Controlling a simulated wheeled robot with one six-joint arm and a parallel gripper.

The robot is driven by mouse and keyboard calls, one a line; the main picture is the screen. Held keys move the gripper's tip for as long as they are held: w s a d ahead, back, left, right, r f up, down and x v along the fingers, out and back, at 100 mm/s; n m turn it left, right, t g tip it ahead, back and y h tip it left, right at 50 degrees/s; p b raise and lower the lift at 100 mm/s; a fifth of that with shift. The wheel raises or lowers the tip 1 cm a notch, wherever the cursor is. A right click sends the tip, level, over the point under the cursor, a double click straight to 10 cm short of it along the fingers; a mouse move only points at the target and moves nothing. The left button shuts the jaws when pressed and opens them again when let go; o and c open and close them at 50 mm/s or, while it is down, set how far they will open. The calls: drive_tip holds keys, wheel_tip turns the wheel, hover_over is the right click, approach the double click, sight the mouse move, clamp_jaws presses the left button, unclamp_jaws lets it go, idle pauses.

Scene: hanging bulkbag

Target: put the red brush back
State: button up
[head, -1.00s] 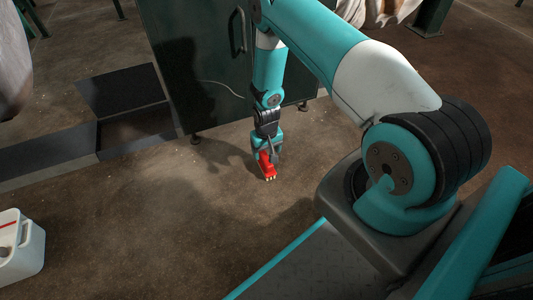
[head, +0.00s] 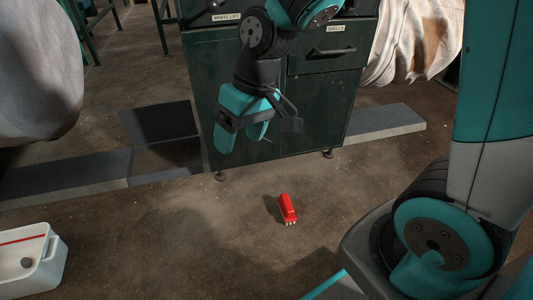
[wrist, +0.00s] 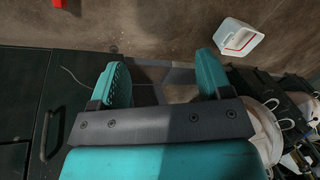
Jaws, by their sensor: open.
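The red brush (head: 287,208) lies on the brown floor in front of the dark green cabinet, with pale bristle tufts at its near end. A small red piece, likely the brush (wrist: 60,4), shows at the top edge of the wrist view. My gripper (head: 240,138) is raised in front of the cabinet, above and to the left of the brush in the head view, and apart from it. In the wrist view my gripper (wrist: 160,75) has its two teal fingers wide apart with nothing between them.
The dark green cabinet (head: 310,115) with labelled drawers stands behind my gripper. A white container (head: 45,272) with a red stripe stands at lower left; it also shows in the wrist view (wrist: 247,44). A grey low ledge (head: 60,184) runs along the left. Floor around the brush is clear.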

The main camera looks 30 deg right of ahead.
drive_tip(key=s+a+r+n, duration=0.1)
drive_tip(key=s+r+n, duration=0.1)
drive_tip(key=s, duration=0.5)
drive_tip(key=s+a+r+n, duration=0.1)
drive_tip(key=s+r, duration=0.4)
drive_tip(key=s, duration=0.1)
drive_tip(key=shift+s+a+n+y, duration=0.35)
drive_tip(key=shift+a+n+y, duration=0.05)
drive_tip(key=shift+r, duration=0.1)
